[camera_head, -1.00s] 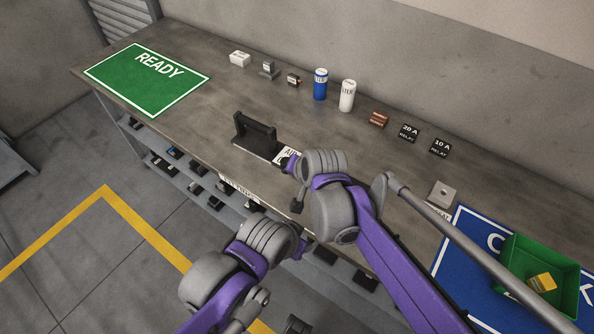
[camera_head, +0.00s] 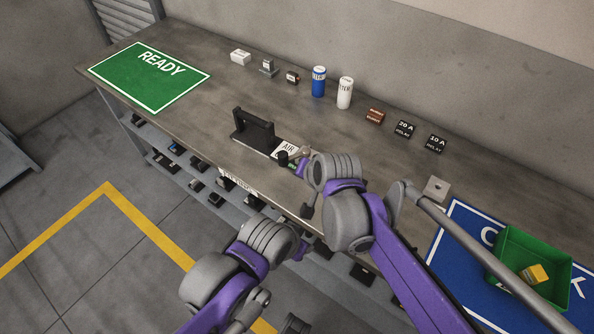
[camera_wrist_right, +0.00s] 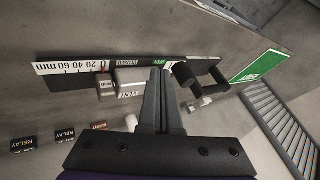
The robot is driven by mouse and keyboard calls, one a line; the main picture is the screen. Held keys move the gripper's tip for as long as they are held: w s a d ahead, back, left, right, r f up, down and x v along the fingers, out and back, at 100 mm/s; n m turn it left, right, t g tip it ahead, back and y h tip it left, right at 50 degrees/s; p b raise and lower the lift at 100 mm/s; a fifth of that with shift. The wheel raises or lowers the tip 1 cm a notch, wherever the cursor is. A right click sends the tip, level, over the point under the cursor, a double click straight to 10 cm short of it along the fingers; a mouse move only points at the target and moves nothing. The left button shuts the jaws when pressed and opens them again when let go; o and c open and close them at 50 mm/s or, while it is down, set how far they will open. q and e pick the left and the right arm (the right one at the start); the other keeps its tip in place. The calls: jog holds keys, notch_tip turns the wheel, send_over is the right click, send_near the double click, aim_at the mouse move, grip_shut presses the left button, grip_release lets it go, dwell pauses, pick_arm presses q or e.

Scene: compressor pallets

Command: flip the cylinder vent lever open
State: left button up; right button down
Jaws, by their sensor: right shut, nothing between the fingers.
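In the right wrist view my right gripper (camera_wrist_right: 158,78) is shut and empty. Its tips are by the right end of a grey cylinder bar (camera_wrist_right: 130,76), above a VENT label (camera_wrist_right: 130,92). A dark lever-like part (camera_wrist_right: 184,74) is just right of the tips; I cannot tell whether they touch it. A green OPEN label (camera_wrist_right: 160,62) is on the strip behind. In the head view the right gripper is mostly hidden by its own wrist, near a dark knob (camera_head: 282,158) beside the AIR label (camera_head: 288,148).
A black handled fixture (camera_head: 255,131) stands left of the AIR label. Cans, relays and small blocks line the back of the bench (camera_head: 200,95). A green READY mat (camera_head: 135,93) lies at left, and a green bin (camera_head: 510,245) with a yellow block is at right.

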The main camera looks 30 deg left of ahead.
pick_arm(q)
jog(key=shift+w+a+r, duration=0.2)
jog(key=shift+a+r, duration=0.1)
jog(key=shift+r, duration=0.05)
pick_arm(e)
jog(key=s+d+r, duration=0.2)
jog(key=s+r, duration=0.1)
jog(key=r, duration=0.3)
jog(key=shift+s+d+r, duration=0.25)
jog(key=shift+s, duration=0.1)
